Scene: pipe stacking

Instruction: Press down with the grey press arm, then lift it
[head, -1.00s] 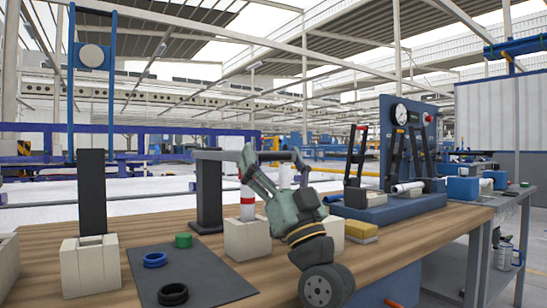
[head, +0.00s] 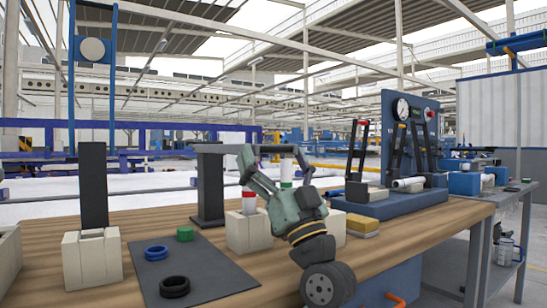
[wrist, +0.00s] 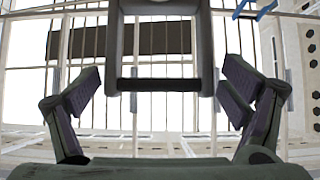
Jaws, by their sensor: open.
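The grey press arm (head: 224,149) reaches roughly level from its dark post (head: 210,187) to the right, ending at my gripper (head: 275,158). In the wrist view its dark U-shaped end (wrist: 166,85) shows between the two spread fingers of my gripper (wrist: 160,95), with gaps on both sides. My gripper is open and holds nothing. A pipe with a red band (head: 248,200) stands in a beige block (head: 247,232) below the arm. A white pipe with a green band (head: 286,172) shows behind my gripper. Contact between arm and pipes cannot be told.
A dark mat (head: 195,268) with blue, black and green rings lies to the left on the wooden table (head: 395,238). A beige block (head: 92,262) stands beside it. A blue gauge stand (head: 412,130) and a yellow block (head: 362,226) are to the right.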

